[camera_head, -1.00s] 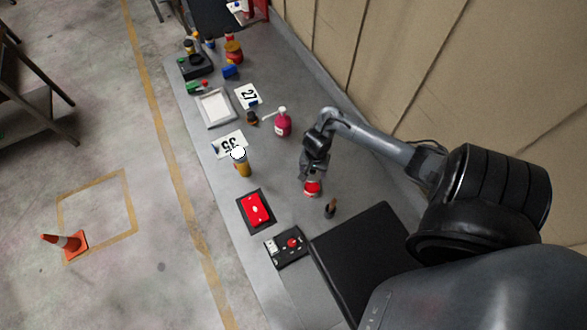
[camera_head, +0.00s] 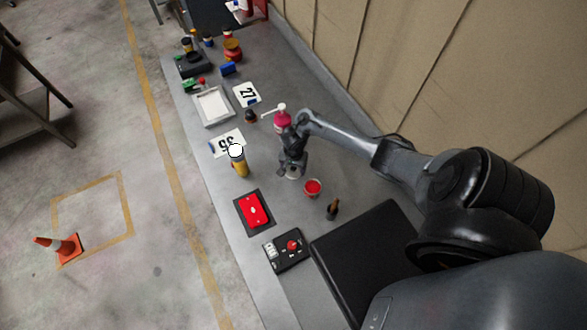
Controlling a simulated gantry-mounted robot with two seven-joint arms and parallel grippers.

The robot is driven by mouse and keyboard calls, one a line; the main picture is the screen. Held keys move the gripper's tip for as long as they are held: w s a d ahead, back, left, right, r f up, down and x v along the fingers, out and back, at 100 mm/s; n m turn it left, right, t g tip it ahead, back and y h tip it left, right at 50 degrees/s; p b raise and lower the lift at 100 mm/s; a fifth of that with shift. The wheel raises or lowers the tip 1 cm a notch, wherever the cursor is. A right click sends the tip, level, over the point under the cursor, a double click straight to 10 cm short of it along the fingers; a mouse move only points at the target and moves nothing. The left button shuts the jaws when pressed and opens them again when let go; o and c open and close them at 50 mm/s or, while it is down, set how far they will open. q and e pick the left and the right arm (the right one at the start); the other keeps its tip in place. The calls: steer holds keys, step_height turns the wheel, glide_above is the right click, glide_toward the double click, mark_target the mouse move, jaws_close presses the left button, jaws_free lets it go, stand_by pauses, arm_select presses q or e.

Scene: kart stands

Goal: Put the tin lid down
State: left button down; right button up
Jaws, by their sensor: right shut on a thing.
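My right gripper (camera_head: 292,165) is shut on the tin lid (camera_head: 293,174), a small greyish disc mostly hidden under the fingers. It is over the grey bench, left of and beyond the tin. I cannot tell whether the lid touches the bench. The open tin (camera_head: 313,188) stands upright with red showing inside. My left gripper is not in view.
A pink pump bottle (camera_head: 282,119) stands just behind my right gripper. A yellow bottle with a white top (camera_head: 238,162) is to the left. A red box (camera_head: 254,209), a small dark bottle (camera_head: 333,209) and a control box (camera_head: 287,250) are nearer. Bare bench (camera_head: 275,190) lies between them.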

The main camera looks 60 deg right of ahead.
mark_target(293, 168)
steer(key=shift+f, duration=0.2)
steer(key=o, duration=1)
steer(key=shift+c, duration=0.2)
steer(key=shift+o, duration=0.3)
step_height(293, 168, up, 12)
steer(key=p, duration=0.5)
steer(key=shift+p, duration=0.35)
steer(key=shift+w+r, duration=0.1)
